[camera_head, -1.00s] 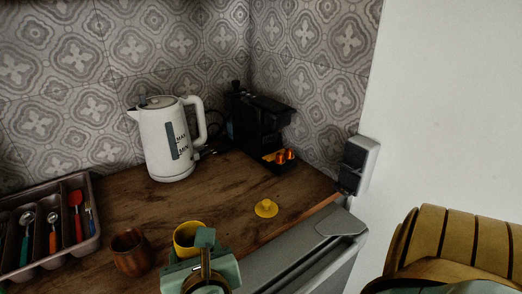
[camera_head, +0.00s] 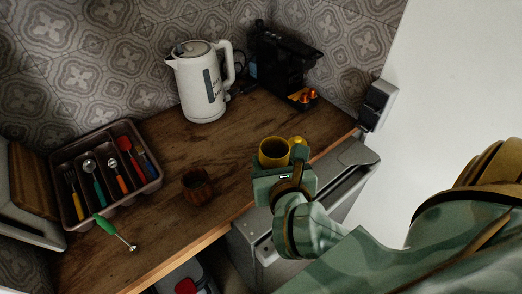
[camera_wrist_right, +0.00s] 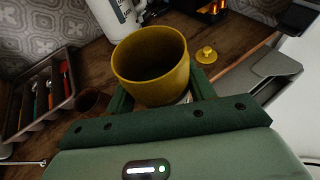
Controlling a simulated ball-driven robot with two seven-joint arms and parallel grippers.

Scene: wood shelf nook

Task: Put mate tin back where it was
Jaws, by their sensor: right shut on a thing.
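The mate tin is an open yellow cylinder (camera_head: 274,152). It stands upright, and its dark inside shows in the right wrist view (camera_wrist_right: 152,62). My right gripper (camera_head: 283,167) is shut on the tin from the near side, its green fingers around the lower part (camera_wrist_right: 160,100). I cannot tell whether the tin's base touches the counter. A yellow lid with a knob (camera_wrist_right: 206,55) lies on the counter beyond the tin. In the head view the tin and gripper partly hide the lid (camera_head: 298,141). My left gripper is not in view.
A wooden cup (camera_head: 197,186) stands left of the tin. A cutlery tray (camera_head: 147,189) and a green-handled spoon (camera_head: 107,225) are farther left. A white kettle (camera_head: 203,85) and a black coffee machine (camera_head: 281,62) stand at the back. The counter (camera_head: 230,135) is clear between kettle and tin.

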